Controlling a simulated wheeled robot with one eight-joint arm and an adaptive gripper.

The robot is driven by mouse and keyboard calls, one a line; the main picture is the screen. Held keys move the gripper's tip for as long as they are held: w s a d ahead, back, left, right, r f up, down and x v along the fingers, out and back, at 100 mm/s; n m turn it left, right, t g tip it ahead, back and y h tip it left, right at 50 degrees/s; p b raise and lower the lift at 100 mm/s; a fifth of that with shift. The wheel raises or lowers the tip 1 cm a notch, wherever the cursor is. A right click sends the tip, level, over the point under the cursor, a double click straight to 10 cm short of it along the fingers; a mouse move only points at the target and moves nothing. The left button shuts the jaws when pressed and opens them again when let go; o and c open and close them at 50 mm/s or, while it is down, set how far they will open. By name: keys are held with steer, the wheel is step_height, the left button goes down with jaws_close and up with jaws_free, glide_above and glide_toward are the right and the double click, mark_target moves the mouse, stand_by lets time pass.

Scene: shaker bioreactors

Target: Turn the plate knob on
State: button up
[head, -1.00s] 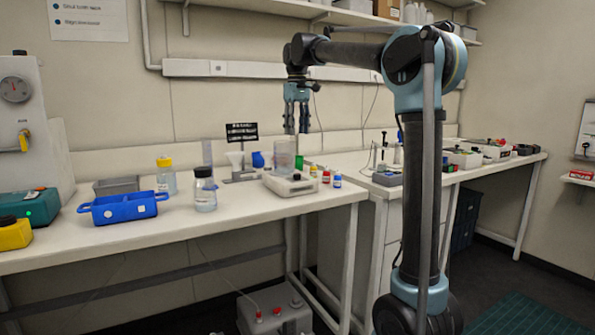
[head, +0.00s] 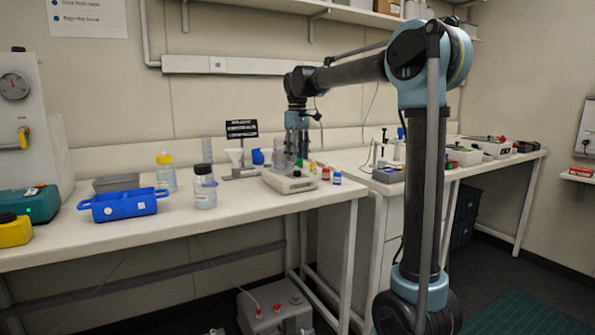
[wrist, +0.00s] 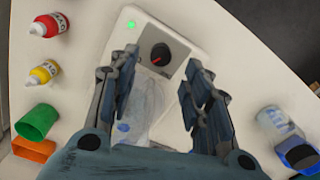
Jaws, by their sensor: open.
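The plate is a low white device (head: 289,182) near the right end of the left bench. In the wrist view its white top (wrist: 185,40) carries a round black knob (wrist: 160,54) with a red pointer mark, and a lit green light (wrist: 131,25) beside it. A clear vessel (wrist: 147,100) stands on the plate, partly hidden between and behind my fingers. My gripper (wrist: 162,66) is open and empty, pointing down, with the knob showing between and just past its fingertips. In the head view my gripper (head: 297,150) hangs over the plate; its exact height above it is unclear.
Red (wrist: 49,25) and yellow (wrist: 44,72) small bottles and green (wrist: 37,121) and orange (wrist: 34,149) pieces stand beside the plate. A dark-capped jar (head: 204,188) and a blue tray (head: 123,205) are left on the bench. The bench's front strip is fairly clear.

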mark_target(297, 171)
steer(key=shift+f, duration=2.85)
jaws_close()
